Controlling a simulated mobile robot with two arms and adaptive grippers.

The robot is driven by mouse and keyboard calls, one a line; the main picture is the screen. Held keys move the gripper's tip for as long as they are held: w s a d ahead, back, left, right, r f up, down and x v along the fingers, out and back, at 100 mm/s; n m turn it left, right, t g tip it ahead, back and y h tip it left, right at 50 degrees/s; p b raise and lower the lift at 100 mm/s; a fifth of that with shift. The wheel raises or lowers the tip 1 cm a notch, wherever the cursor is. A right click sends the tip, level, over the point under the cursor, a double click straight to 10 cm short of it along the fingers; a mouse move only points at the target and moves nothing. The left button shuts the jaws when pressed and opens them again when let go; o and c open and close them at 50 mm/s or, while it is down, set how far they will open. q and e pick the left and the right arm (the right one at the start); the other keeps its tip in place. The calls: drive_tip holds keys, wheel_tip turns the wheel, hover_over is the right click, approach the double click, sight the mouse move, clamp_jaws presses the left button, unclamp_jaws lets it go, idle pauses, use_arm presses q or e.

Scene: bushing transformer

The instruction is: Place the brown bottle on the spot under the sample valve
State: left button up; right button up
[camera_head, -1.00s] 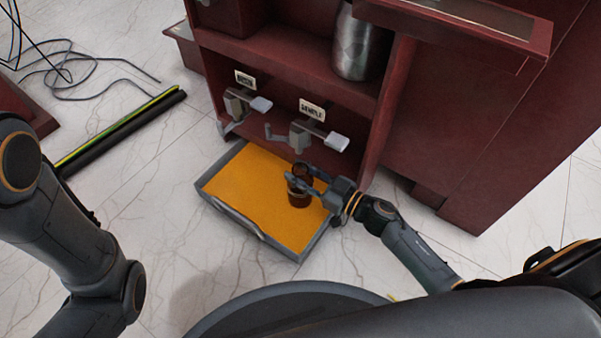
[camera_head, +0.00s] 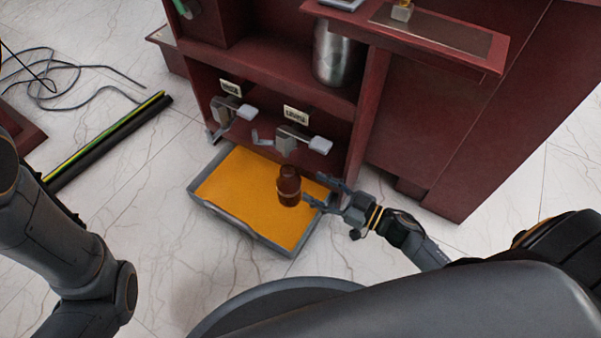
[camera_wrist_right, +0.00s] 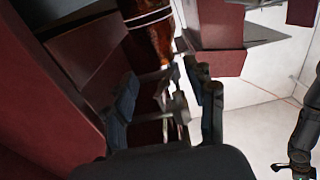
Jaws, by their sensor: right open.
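The brown bottle (camera_head: 289,186) stands upright on the orange surface of the grey-rimmed tray (camera_head: 207,207), just below and in front of the sample valve (camera_head: 288,142) on the red cabinet. My right gripper (camera_head: 314,190) is open and empty, just to the right of the bottle, its fingers pointing at it. In the right wrist view, part of the brown bottle (camera_wrist_right: 150,35) shows at the top, beyond the open fingers of the right gripper (camera_wrist_right: 165,85). The exact spot under the bottle is hidden. My left arm shows at the left, but its gripper is out of view.
A second valve (camera_head: 230,108) sits left of the sample valve. A metal canister (camera_head: 334,55) stands on the shelf above. A black bar with a yellow-green stripe (camera_head: 110,140) and loose cables (camera_head: 70,85) lie on the floor at the left.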

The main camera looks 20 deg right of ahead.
drive_tip(key=v, duration=0.3)
drive_tip(key=shift+p, duration=0.35)
